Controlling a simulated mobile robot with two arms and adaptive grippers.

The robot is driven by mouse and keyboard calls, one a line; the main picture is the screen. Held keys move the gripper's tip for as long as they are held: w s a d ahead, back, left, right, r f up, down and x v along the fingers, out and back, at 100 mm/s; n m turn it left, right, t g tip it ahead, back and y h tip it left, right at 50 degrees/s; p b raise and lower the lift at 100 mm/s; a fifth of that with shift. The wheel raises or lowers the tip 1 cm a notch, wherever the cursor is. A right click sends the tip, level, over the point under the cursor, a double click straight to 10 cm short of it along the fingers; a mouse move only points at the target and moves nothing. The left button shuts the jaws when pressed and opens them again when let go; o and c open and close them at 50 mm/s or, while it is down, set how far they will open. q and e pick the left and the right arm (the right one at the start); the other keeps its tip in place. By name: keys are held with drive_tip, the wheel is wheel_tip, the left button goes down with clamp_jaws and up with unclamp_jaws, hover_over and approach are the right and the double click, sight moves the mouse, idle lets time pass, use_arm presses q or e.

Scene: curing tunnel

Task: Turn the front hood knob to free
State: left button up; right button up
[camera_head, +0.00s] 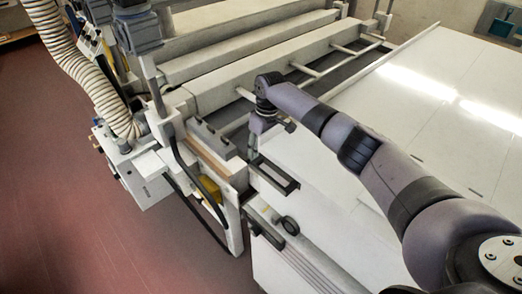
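A small round black knob (290,225) sits on the near end of the machine, beside a grey slotted rail. I cannot tell for certain whether it is the front hood knob, and its setting is too small to read. My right arm reaches in from the lower right. My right gripper (258,142) points down over the machine's front edge, above and left of the round knob and apart from it. Its fingers are small and partly hidden by the gripper body, so their opening is unclear. My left gripper is not in view.
A wide white surface (420,110) fills the right. A ribbed hose (88,70) and white box (140,175) stand left, beside open red floor (70,210).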

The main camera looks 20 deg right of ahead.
drive_tip(key=shift+o, duration=1.2)
wheel_tip(320, 180, up, 12)
drive_tip(key=d, duration=0.1)
drive_tip(key=shift+w+d, duration=0.3)
drive_tip(key=shift+d, duration=0.05)
drive_tip(key=shift+f, duration=0.15)
